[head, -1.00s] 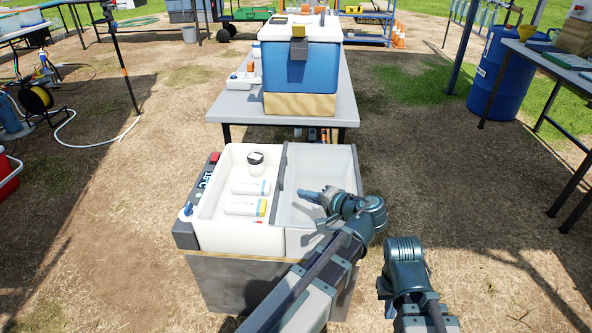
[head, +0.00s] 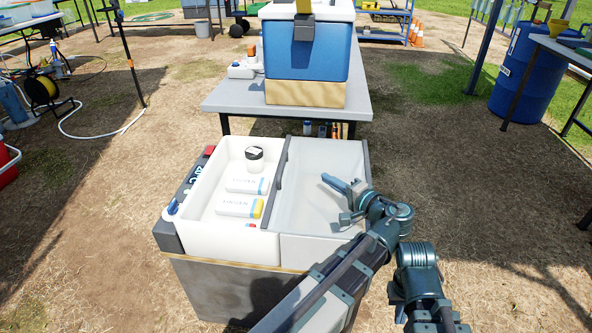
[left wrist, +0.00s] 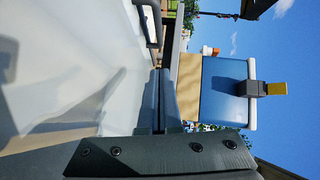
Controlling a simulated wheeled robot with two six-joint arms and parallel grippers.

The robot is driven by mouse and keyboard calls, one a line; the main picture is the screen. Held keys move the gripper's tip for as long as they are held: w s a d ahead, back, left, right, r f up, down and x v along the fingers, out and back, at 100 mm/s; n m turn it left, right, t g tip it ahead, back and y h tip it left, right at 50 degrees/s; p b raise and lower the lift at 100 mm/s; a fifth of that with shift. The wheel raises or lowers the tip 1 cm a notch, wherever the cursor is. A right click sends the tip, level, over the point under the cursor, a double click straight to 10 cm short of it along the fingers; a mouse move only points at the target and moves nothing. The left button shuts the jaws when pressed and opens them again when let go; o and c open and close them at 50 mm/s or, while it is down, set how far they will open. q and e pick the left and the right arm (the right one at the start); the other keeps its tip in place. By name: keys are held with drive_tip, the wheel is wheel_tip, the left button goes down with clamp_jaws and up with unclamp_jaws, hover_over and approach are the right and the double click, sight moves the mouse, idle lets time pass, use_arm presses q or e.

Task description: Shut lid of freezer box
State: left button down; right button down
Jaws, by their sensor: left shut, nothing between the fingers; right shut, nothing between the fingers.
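The white freezer box (head: 198,232) stands low in front of me, with a dark control panel on its left side. My left gripper (head: 333,182) is shut and empty over that part, right of the bar. My right gripper's fingers are out of view.
A grey table (head: 235,98) behind the box carries a blue cooler (head: 305,60) on a wooden base. A blue barrel (head: 525,75) stands at the far right. The dirt ground right of the box is clear.

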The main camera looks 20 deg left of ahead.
use_arm(q)
drive_tip(key=shift+a, duration=0.1)
drive_tip(key=b, duration=0.2)
hover_over(293, 180)
drive_tip(key=w+d, duration=0.2)
drive_tip(key=d, duration=0.2)
drive_tip(key=shift+s+a+f, duration=0.15)
drive_tip(key=shift+f, duration=0.2)
drive_tip(key=shift+s+a+f, duration=0.1)
drive_tip(key=shift+f, duration=0.25)
drive_tip(key=shift+s+a+f, duration=0.15)
drive_tip(key=shift+s+a, duration=0.15)
drive_tip(key=shift+a, duration=0.25)
drive_tip(key=shift+s+a+f, duration=0.1)
drive_tip(key=shift+s+a, duration=0.15)
drive_tip(key=shift+a, duration=0.25)
drive_tip(key=shift+s+a+f, duration=0.1)
drive_tip(key=shift+s+a, duration=0.05)
drive_tip(key=shift+a, duration=0.5)
drive_tip(key=s+a, duration=0.4)
drive_tip(key=a, duration=0.8)
drive_tip(key=s+a, duration=0.3)
drive_tip(key=a, duration=0.9)
drive_tip(key=shift+s+a, duration=0.15)
drive_tip(key=shift+s, duration=0.25)
drive_tip(key=shift+a, duration=0.1)
